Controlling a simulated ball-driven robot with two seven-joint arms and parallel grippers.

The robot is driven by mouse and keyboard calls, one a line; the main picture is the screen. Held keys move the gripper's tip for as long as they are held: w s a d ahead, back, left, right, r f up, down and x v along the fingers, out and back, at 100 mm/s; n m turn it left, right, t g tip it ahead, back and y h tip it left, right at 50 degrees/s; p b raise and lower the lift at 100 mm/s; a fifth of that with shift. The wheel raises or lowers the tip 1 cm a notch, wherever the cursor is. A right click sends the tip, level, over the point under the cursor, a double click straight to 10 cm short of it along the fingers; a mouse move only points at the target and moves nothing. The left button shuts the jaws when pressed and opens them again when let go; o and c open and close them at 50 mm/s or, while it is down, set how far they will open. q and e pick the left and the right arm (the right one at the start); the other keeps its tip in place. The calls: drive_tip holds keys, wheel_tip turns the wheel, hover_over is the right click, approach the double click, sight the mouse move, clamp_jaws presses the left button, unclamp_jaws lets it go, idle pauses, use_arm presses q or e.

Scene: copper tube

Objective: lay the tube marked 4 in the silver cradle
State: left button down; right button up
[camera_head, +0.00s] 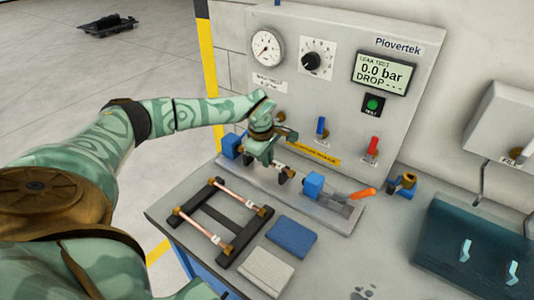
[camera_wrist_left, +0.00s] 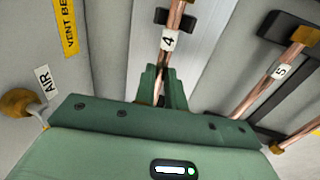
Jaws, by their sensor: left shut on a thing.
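My left gripper (camera_head: 276,170) is shut on the copper tube marked 4 (camera_wrist_left: 173,20); its white label shows beyond the fingers in the left wrist view (camera_wrist_left: 161,86). The silver cradle (camera_head: 338,213) is a long metal base with blue end blocks, below the test panel. The gripper is over its left half, and the tube runs along it. Dark prongs stand on both sides of the tube in the wrist view. I cannot tell whether the tube rests in them or is just above. The gripper hides much of the tube in the head view. My right gripper is out of view.
A black rack (camera_head: 224,221) in front holds two copper tubes; the tube marked 5 (camera_wrist_left: 262,88) shows in the wrist view. A blue pad (camera_head: 291,237) and a pale pad (camera_head: 266,271) lie beside it. An orange-handled lever (camera_head: 361,194) is at the cradle's right end.

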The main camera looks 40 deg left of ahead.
use_arm(q)
drive_tip(key=shift+f, duration=0.15)
drive_tip(key=c, duration=1.4)
unclamp_jaws()
drive_tip(key=s+r+p, duration=0.1)
drive_tip(key=r, duration=0.4)
drive_tip(key=s+r+p, duration=0.1)
drive_tip(key=r, duration=0.4)
drive_tip(key=s+r+p, duration=0.1)
drive_tip(key=r, duration=0.5)
drive_tip(key=shift+s+d, duration=0.1)
drive_tip(key=shift+d, duration=0.05)
